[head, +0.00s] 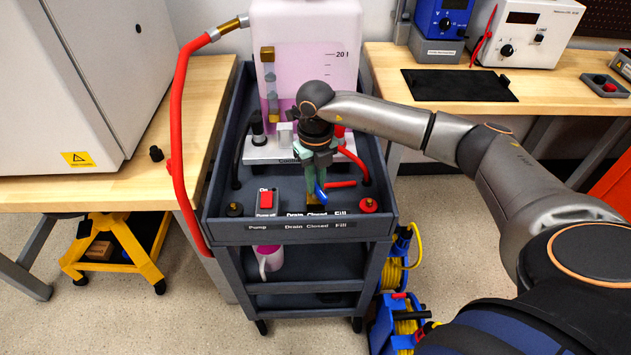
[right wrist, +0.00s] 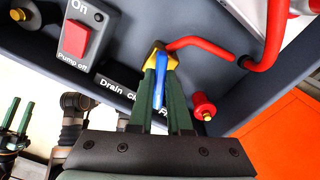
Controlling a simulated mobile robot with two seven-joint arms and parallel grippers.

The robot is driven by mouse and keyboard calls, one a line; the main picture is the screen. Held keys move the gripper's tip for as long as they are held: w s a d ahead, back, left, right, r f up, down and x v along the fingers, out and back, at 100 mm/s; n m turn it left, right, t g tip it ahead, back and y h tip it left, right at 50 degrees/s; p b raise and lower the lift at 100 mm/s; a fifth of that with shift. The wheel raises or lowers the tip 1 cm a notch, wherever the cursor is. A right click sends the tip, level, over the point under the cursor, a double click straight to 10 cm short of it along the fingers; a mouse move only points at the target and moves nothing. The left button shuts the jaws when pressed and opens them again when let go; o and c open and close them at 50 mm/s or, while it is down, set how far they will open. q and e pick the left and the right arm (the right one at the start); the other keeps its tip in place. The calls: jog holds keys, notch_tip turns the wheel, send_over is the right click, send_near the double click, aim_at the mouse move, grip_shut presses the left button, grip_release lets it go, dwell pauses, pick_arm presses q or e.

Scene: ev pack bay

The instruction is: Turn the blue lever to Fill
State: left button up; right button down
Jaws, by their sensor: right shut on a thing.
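The blue lever (head: 320,194) is on the grey cart's top, behind the labels Drain, Closed and Fill. In the right wrist view the blue lever (right wrist: 158,88) sits on a brass valve body (right wrist: 157,52) and points towards the label strip, between Closed and Fill. Whether it lines up with Fill is unclear, as fingers cover part of the labels. My right gripper (head: 317,190) is pointed down and shut on the lever; its green fingers (right wrist: 160,95) stand on both sides of it. My left gripper does not show in the head view.
A red pipe (right wrist: 215,45) runs from the valve. The red pump switch (head: 266,199) is to the left, a red knob (head: 368,205) to the right. A pink-filled tank (head: 310,50) stands behind. A red hose (head: 177,130) hangs along the cart's left side.

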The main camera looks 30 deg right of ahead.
aim_at(316, 184)
jog(key=n, duration=0.4)
jog(key=shift+b, duration=0.35)
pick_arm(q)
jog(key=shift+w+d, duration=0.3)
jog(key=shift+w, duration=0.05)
pick_arm(e)
jog(key=shift+n, duration=0.6)
jog(key=c, duration=0.9)
grip_release()
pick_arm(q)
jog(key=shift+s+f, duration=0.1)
pick_arm(e)
jog(key=shift+o, duration=0.2)
jog(key=shift+r, duration=0.1)
pick_arm(q)
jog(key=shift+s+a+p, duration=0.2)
jog(key=shift+p, duration=0.1)
pick_arm(e)
notch_tip(316, 184, up, 12)
jog(key=shift+r, duration=0.2)
